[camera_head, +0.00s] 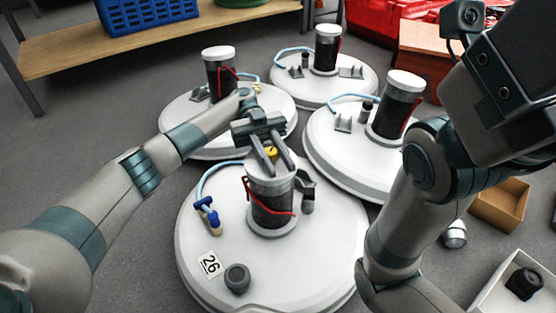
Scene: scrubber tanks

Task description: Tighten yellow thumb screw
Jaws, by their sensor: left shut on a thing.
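The yellow thumb screw (271,152) shows as a small yellow knob at the top of the dark cylinder (268,208) on the nearest white round tank (325,265). My left gripper (273,166) reaches down over the cylinder's pale cap. Its two fingers are on either side of the yellow screw and shut on it. The fingers and gripper body hide part of the screw and cap. My right arm comes down on the right, and its gripper is not in view.
More white tanks with similar cylinders stand behind. A cardboard box (497,207) and a white tray (497,284) lie at right.

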